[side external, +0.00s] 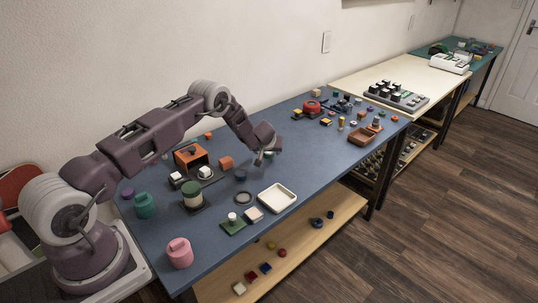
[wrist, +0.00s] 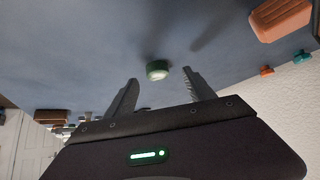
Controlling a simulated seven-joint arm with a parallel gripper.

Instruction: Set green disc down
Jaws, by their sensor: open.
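In the wrist view the green disc (wrist: 157,70) is a short, thick green cylinder with a pale face. It rests on the blue tabletop, just past and between my fingertips, with a gap on both sides. My gripper (wrist: 162,82) is open and empty, its two fingers spread apart. In the side external view my gripper (side external: 266,158) is low over the middle of the blue table (side external: 310,165). A bit of green shows by the fingers there, largely hidden by the gripper.
Several small parts crowd the right end. Bare tabletop lies right of my gripper.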

